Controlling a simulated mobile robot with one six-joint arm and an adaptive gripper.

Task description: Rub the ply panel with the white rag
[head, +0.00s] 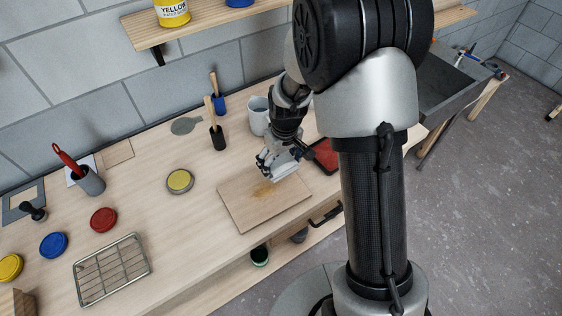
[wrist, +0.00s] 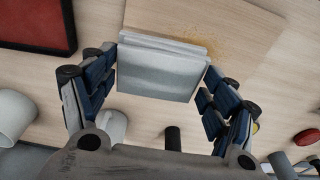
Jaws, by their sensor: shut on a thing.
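The ply panel (head: 247,207) lies flat on the wooden bench, with a yellowish-brown dusty stain (head: 264,190) near its middle. My gripper (head: 281,160) is over the panel's far right part. It is shut on the white rag (head: 285,170), a folded pale block. In the wrist view the rag (wrist: 160,72) sits between both blue-padded fingers, and the panel (wrist: 235,28) shows behind it, with the stain beside the rag's edge. The rag is at or just above the panel; I cannot tell whether it touches.
A red tray (head: 325,156) is just right of the panel. A white mug (head: 258,115) and pots with brushes (head: 217,137) stand behind. A yellow-topped tin (head: 180,181) is to the left. A wire rack (head: 112,268) lies at the front left. A shelf (head: 200,25) hangs above.

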